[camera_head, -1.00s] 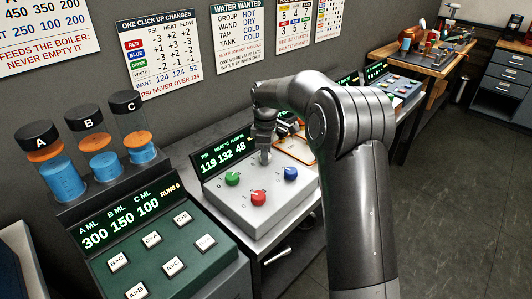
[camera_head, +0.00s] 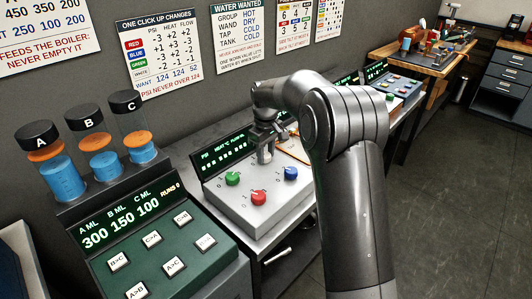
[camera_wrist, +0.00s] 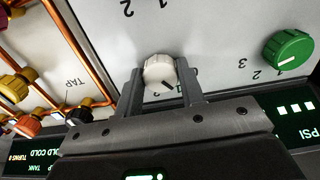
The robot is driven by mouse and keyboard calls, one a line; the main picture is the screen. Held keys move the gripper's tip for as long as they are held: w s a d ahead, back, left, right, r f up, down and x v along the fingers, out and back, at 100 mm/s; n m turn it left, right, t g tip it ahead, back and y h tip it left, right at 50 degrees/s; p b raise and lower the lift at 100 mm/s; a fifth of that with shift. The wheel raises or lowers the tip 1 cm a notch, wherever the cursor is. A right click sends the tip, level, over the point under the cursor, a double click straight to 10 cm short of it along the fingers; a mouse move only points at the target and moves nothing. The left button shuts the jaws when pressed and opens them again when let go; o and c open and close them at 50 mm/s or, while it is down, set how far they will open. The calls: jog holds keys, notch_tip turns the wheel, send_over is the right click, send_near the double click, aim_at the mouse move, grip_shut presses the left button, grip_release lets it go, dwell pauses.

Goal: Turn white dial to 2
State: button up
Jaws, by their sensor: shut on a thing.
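The white dial (camera_wrist: 158,70) sits on the pale panel (camera_wrist: 225,25), between the two fingers of my gripper (camera_wrist: 160,80) in the wrist view. The fingers are shut on its sides. A dark pointer line on the dial slants toward the lower right in that view. Numbers printed around it are partly hidden by the fingers, so I cannot tell which one it points at. In the head view my gripper (camera_head: 265,152) reaches down to the back of the panel and mostly hides the dial.
The green dial (camera_head: 232,179), red dial (camera_head: 258,198) and blue dial (camera_head: 290,173) stand close by on the same panel. A PSI display (camera_head: 224,152) rises behind them. Copper pipes with small valves (camera_wrist: 28,125) lie beside the panel. A green button console (camera_head: 160,255) stands at left.

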jog(key=m, duration=0.6)
jog(key=shift+a+m, duration=0.15)
jog(key=shift+m, duration=0.15)
jog(key=m, duration=0.4)
jog(key=shift+m, duration=0.3)
jog(key=o, duration=1)
notch_tip(320, 180, up, 11)
jog(key=shift+f, duration=0.1)
